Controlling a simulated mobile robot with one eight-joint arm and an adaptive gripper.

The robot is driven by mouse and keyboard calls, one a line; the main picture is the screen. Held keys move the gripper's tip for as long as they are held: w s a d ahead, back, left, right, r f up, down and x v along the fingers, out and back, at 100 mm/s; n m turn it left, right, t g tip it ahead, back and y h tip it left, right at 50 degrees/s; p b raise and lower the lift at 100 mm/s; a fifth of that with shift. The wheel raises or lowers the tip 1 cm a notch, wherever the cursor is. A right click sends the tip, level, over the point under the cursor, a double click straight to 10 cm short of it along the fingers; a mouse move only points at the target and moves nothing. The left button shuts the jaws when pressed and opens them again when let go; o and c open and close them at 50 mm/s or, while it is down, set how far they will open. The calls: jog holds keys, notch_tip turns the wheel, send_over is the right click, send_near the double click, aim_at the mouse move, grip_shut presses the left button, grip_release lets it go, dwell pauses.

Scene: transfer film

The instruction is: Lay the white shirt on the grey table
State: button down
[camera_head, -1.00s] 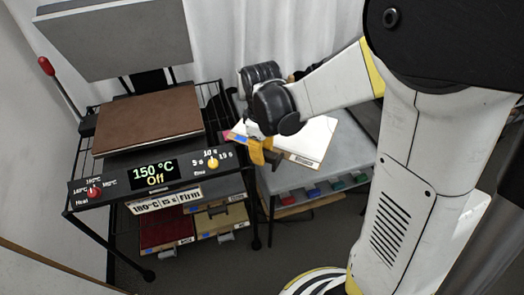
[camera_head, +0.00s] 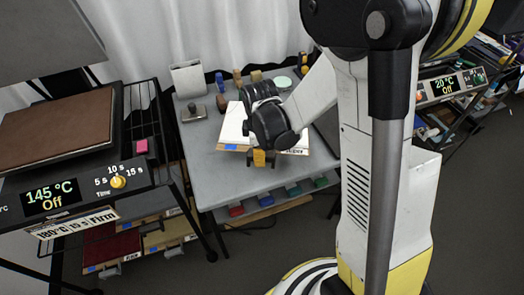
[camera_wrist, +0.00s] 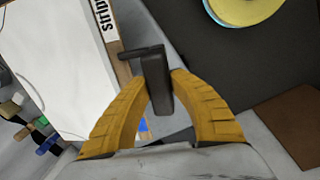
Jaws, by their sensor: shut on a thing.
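My gripper (camera_head: 259,157) has yellow fingers shut on a dark handle (camera_wrist: 158,92) in the wrist view. The handle is at the wooden edge of a flat board (camera_wrist: 112,48) labelled "Stripe...". The board has a plain white face (camera_head: 231,122) and a blue tag. It is over the grey table (camera_head: 197,142); I cannot tell whether it touches the top. My wrist hides part of it. No separate white shirt is clear; I cannot tell whether the white face is cloth.
A heat press (camera_head: 55,125) reading 145 °C, Off, stands on a black rack at left, with a pink block (camera_head: 141,146). Several small tools and a grey stand (camera_head: 188,80) line the table's back. Coloured drawers sit below. Another machine (camera_head: 445,88) stands at right.

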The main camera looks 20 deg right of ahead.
jog(key=n, duration=0.2)
jog(key=f+n, duration=0.1)
jog(key=n, duration=0.2)
jog(key=shift+s+d+f, duration=0.1)
jog(key=shift+f, duration=0.1)
jog(key=shift+b, duration=0.3)
jog(key=shift+f, duration=0.25)
notch_tip(320, 180, down, 5)
jog(key=b, duration=0.5)
jog(key=shift+f, duration=0.2)
jog(key=shift+f+b, duration=1)
jog(key=shift+b, duration=0.15)
jog(key=c, duration=1.1)
grip_release()
jog(key=shift+c, duration=0.2)
jog(key=shift+r, duration=0.1)
